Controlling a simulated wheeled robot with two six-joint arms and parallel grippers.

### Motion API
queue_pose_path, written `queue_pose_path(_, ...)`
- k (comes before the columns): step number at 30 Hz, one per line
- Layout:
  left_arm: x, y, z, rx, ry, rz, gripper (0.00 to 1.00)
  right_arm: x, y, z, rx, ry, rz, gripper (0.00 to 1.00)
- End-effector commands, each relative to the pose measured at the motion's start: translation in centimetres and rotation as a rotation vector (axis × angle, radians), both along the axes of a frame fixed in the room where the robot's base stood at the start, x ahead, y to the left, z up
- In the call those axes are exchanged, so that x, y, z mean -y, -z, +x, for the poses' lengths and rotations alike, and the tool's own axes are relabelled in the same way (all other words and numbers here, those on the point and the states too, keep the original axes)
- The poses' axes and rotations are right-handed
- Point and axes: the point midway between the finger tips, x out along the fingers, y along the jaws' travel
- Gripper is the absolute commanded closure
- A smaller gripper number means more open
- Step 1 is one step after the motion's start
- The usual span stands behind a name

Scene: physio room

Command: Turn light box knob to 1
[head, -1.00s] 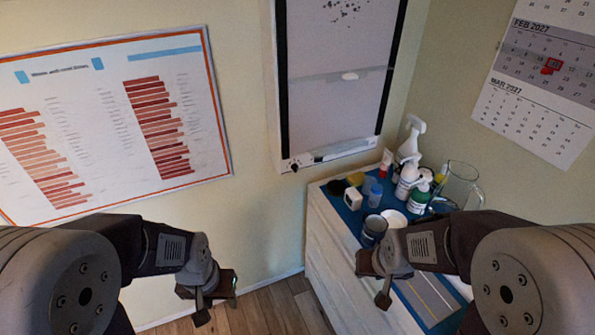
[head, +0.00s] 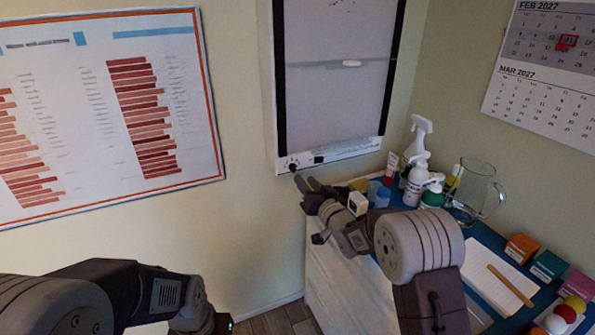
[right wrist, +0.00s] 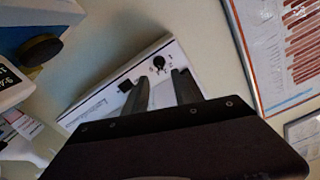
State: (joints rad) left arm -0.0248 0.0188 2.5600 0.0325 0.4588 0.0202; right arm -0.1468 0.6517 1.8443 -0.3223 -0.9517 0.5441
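The light box (head: 335,85) hangs on the wall, with a white strip along its bottom edge. Its round black knob (head: 293,167) sits at the left end of that strip. In the right wrist view the knob (right wrist: 158,62) has small digits around it; I cannot read its setting surely. My right gripper (head: 305,184) is just below the knob in the head view. In the right wrist view its two fingers (right wrist: 160,78) are apart and empty, with the knob just beyond their tips. My left gripper (head: 222,323) is at the bottom edge, mostly cut off.
A cabinet with a blue top (head: 480,235) stands below and right of the light box. Spray bottles (head: 416,160), a glass jug (head: 477,190) and small boxes (head: 523,248) stand on it. A chart (head: 100,110) hangs on the left; the wall between is clear.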

Motion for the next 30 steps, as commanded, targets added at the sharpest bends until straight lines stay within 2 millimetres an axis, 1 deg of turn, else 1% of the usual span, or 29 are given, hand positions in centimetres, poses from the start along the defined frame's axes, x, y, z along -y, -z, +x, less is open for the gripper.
queue_pose_path(1, 0.0, -0.3, 0.0, 0.001, 0.0, 0.0, 0.56, -0.5, -0.1, 1.0, 0.0, -0.001, -0.001, 0.68)
queue_pose_path(3, 0.0, -0.2, 0.0, 0.0, 0.0, 0.0, 0.56, -1.1, -0.1, 2.4, 0.002, -0.002, -0.001, 0.68)
queue_pose_path(6, 0.0, -0.2, 0.0, 0.0, 0.0, 0.0, 0.56, -1.8, 0.0, 4.1, 0.0, -0.001, -0.001, 0.68)
queue_pose_path(9, 0.0, -0.2, 0.0, 0.0, 0.0, 0.0, 0.56, -2.3, -0.1, 5.3, 0.0, 0.0, -0.001, 0.68)
queue_pose_path(14, 0.0, -0.2, 0.0, 0.0, 0.0, 0.0, 0.56, -2.6, -0.1, 6.2, 0.0, 0.001, -0.001, 0.68)
queue_pose_path(21, 0.0, -0.2, 0.0, 0.0, 0.0, 0.0, 0.56, -2.7, -0.1, 6.3, -0.001, 0.001, -0.001, 0.68)
queue_pose_path(22, 0.0, -0.2, 0.0, 0.0, 0.0, 0.0, 0.56, -2.7, -0.1, 6.2, -0.001, 0.001, -0.001, 0.74)
queue_pose_path(23, 0.0, -0.2, 0.0, 0.0, 0.0, 0.0, 0.56, -2.7, -0.1, 6.2, -0.001, 0.001, -0.001, 0.82)
queue_pose_path(24, 0.0, -0.2, 0.0, 0.0, 0.0, 0.0, 0.56, -2.7, -0.1, 6.2, -0.001, 0.001, -0.001, 0.93)
queue_pose_path(25, 0.0, -0.2, 0.0, 0.0, 0.0, 0.0, 0.56, -2.7, -0.1, 6.2, -0.001, 0.001, -0.001, 1.0)
queue_pose_path(30, 0.0, -0.2, 0.0, 0.0, 0.0, 0.0, 0.56, -2.7, -0.1, 6.2, -0.001, 0.001, -0.001, 1.0)
